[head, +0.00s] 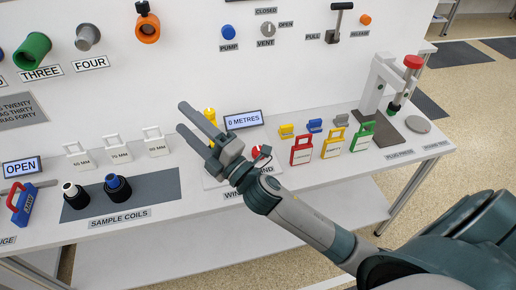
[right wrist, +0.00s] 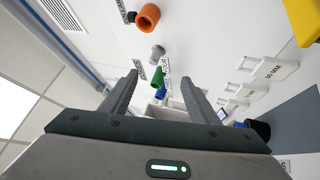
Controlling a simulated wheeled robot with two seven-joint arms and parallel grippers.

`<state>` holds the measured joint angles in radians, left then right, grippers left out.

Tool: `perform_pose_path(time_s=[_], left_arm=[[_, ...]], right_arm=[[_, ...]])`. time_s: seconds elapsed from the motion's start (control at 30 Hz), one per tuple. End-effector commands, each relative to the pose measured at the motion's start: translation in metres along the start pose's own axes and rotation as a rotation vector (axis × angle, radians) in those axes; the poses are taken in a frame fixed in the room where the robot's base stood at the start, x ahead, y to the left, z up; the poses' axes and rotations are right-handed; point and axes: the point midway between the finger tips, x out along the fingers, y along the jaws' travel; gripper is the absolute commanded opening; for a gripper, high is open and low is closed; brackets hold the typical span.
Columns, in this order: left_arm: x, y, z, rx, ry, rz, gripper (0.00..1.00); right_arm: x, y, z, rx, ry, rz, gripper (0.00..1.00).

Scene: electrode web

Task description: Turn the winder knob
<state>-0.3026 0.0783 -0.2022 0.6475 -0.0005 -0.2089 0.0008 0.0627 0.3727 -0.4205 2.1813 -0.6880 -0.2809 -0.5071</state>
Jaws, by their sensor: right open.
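My right gripper (head: 182,116) is open and empty above the bench, with its fingers pointing left. It covers much of the winder base (head: 212,183), a white plate whose label is partly hidden. A yellow part (head: 209,113) shows just behind the fingers, and a red part (head: 256,152) shows beside the wrist. I cannot tell for certain which is the winder knob. In the right wrist view the open fingers (right wrist: 159,74) have nothing between them, and a yellow part (right wrist: 304,22) shows at the top right. My left gripper is out of view.
A "0 METRES" display (head: 243,120) stands behind the gripper. Red (head: 302,150), yellow and green tags stand to the right, before a press (head: 385,85). Sample coils (head: 118,187) on a grey mat (head: 160,187) lie to the left. Coloured cylinders (head: 33,50) stick out from the wall.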

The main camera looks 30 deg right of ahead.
Motion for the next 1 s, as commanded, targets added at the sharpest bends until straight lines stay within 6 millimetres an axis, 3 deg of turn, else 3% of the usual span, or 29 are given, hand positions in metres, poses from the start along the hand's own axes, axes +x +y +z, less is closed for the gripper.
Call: perform_pose_path(time_s=[0.1, 0.23, 0.4, 0.53, 0.67, 0.77, 0.87, 1.0], left_arm=[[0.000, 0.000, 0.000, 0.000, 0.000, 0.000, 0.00], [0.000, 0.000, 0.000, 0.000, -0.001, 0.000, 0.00], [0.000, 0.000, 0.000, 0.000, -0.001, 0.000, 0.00], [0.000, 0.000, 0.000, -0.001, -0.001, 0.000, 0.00], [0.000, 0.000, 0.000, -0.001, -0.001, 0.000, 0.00], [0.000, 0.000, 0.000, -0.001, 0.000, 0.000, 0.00], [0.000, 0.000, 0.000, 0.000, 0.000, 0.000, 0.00], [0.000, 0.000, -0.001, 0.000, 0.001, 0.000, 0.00]], right_arm=[[0.024, 0.030, -0.039, -0.245, 0.207, 0.135, 0.55], [0.033, 0.046, -0.083, -0.517, 0.435, 0.272, 0.55], [0.027, 0.037, -0.126, -0.875, 0.739, 0.424, 0.55], [0.015, 0.013, -0.137, -1.142, 0.981, 0.514, 0.55], [0.001, -0.020, -0.124, -1.391, 1.237, 0.571, 0.55], [-0.008, -0.044, -0.096, -1.567, 1.444, 0.589, 0.55], [-0.017, -0.063, -0.054, -1.719, 1.665, 0.578, 0.55], [-0.027, -0.074, 0.024, -1.877, 1.992, 0.503, 0.55]])
